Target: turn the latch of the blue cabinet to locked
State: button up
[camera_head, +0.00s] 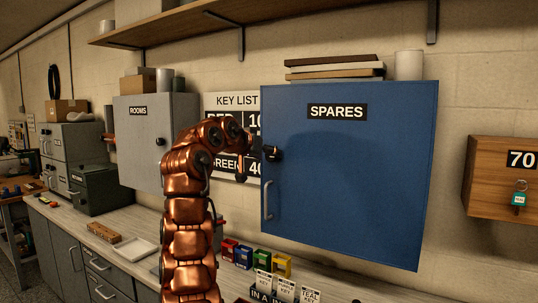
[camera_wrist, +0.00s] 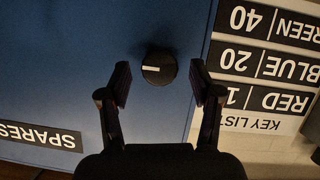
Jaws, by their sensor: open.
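The blue cabinet (camera_head: 350,190), labelled SPARES, hangs on the wall with its door closed. It also fills the left of the wrist view (camera_wrist: 60,70). Its latch is a round black knob (camera_wrist: 159,67) with a white line that lies nearly level in the wrist view. My gripper (camera_wrist: 160,84) is open, with one finger on each side of the knob and a gap showing at both sides. In the head view, my gripper (camera_head: 264,151) is at the door's upper left edge, where dark fingers and knob are hard to tell apart.
A metal handle (camera_head: 267,200) is below the latch. The key list sign (camera_head: 228,99) hangs left of the blue cabinet, partly behind my arm. A grey ROOMS cabinet (camera_head: 135,150) is further left. Small coloured boxes (camera_head: 244,257) and cards stand on the counter below.

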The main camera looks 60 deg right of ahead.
jog(key=shift+d+f, duration=0.25)
jog(key=shift+d, duration=0.3)
jog(key=c, duration=1.1)
